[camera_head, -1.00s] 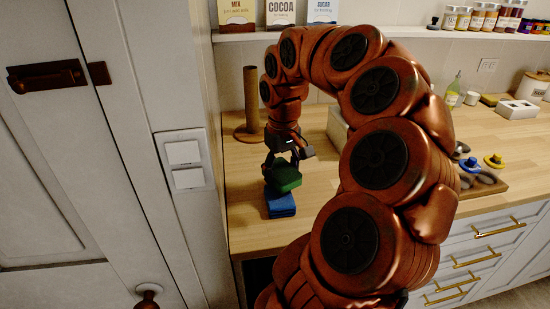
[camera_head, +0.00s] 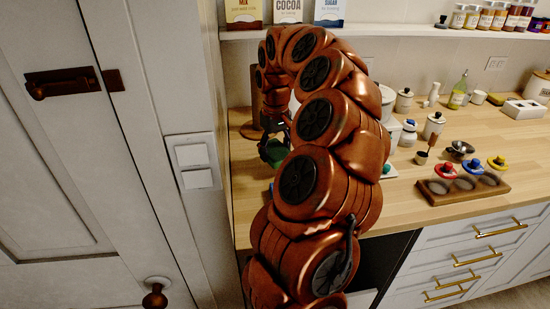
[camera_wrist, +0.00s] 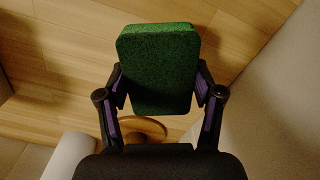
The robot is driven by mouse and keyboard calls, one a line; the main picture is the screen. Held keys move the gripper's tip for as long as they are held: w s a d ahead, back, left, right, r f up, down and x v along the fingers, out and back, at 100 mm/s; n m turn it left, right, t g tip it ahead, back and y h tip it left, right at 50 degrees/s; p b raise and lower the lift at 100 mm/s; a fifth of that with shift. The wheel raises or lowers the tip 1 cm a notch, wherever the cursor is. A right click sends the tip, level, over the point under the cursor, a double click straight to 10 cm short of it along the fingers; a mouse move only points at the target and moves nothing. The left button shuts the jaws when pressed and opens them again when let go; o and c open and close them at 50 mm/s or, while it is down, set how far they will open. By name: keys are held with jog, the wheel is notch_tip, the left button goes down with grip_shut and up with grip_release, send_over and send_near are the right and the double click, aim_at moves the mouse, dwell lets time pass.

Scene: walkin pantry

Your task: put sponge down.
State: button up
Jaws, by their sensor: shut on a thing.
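The green sponge (camera_wrist: 158,68) is between the two fingers of my gripper (camera_wrist: 160,90) in the wrist view, with wooden surface behind it. In the head view the sponge (camera_head: 273,152) shows at the left part of the counter, partly hidden by my arm. My gripper (camera_head: 274,132) is shut on it from above. A blue thing (camera_head: 271,187) shows only as a small sliver below the sponge, mostly covered by my arm. I cannot tell the sponge's height above the counter.
The wooden counter (camera_head: 410,198) holds a tray with round wells (camera_head: 465,186), colored knobbed pieces, white jars (camera_head: 433,126) and a bottle (camera_head: 458,92). A pale cabinet wall (camera_head: 190,90) stands close on the left. A shelf (camera_head: 420,31) runs above.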

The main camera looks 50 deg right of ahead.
aim_at(275, 148)
jog(key=shift+w+d, duration=0.1)
jog(key=shift+w, duration=0.1)
jog(key=shift+s+f+p, duration=0.1)
jog(key=shift+f+p, duration=0.4)
jog(key=shift+f, duration=1.25)
jog(key=shift+f, duration=0.25)
jog(key=o, duration=0.7)
jog(key=shift+r, duration=0.1)
jog(key=shift+o, duration=0.2)
notch_tip(275, 148, up, 12)
jog(key=shift+r+b, duration=0.15)
jog(key=shift+b, duration=0.55)
